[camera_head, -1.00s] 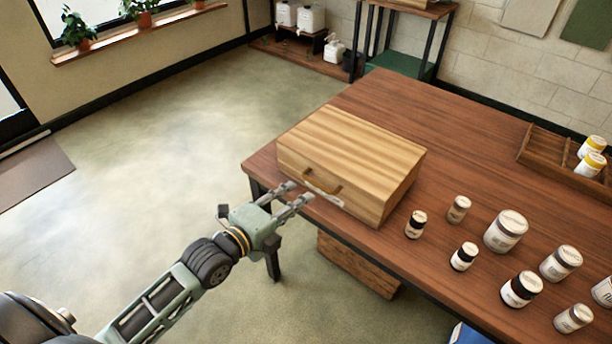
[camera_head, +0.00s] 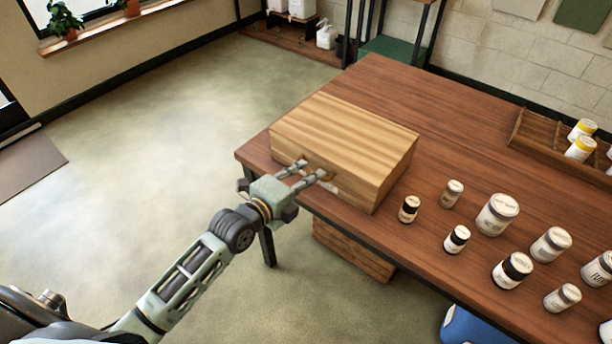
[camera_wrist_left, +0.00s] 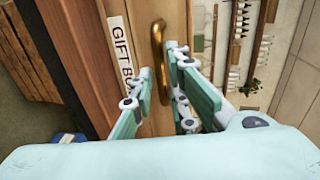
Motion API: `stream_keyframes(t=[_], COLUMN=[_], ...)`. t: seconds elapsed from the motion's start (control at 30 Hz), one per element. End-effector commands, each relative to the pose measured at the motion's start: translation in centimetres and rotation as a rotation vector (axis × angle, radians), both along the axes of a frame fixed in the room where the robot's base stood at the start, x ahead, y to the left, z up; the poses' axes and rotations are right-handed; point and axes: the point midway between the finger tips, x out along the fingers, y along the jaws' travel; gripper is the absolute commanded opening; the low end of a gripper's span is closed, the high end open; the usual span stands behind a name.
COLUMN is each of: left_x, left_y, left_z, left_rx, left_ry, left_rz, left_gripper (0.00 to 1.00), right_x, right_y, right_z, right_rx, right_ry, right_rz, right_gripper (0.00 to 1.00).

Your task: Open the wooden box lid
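The wooden box (camera_head: 345,145) sits shut on the brown table near its left corner, with its striped lid flat on top. In the left wrist view its front (camera_wrist_left: 135,30) shows a brass handle (camera_wrist_left: 158,50) and a label reading "GIFT B…", partly hidden. My left gripper (camera_head: 313,170) is at the box's front in the head view. In the left wrist view its fingers (camera_wrist_left: 158,65) are apart, one on each side of the handle's lower end. I cannot tell whether they touch it. My right gripper is not in view.
Several jars and bottles (camera_head: 497,214) stand on the table (camera_head: 450,110) right of the box. A wooden rack (camera_head: 545,138) with yellow-labelled jars is at the back right. A wooden crate (camera_head: 350,250) is under the table. The floor at left is clear.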

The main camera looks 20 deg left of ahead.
Motion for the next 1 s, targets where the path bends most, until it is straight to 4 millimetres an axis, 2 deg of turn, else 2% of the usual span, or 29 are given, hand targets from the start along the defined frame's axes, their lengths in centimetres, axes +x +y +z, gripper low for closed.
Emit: stream_keyframes(t=[0.13,0.67,0.87,1.0], left_x=[0.0,0.0,0.5,1.3], left_y=[0.0,0.0,0.0,0.0], left_z=[0.0,0.1,1.4,3.3], left_rx=[0.0,0.002,0.012,0.028], left_ry=[0.0,0.003,0.027,0.069], left_rz=[0.0,0.0,0.0,0.0], left_gripper=[0.0,0.0,0.0,0.0], right_x=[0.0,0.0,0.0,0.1], right_y=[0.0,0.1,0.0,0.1], right_z=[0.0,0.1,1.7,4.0], right_rx=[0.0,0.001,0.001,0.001], right_ry=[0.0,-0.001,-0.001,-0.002], right_rz=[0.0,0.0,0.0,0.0], right_gripper=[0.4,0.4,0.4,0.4])
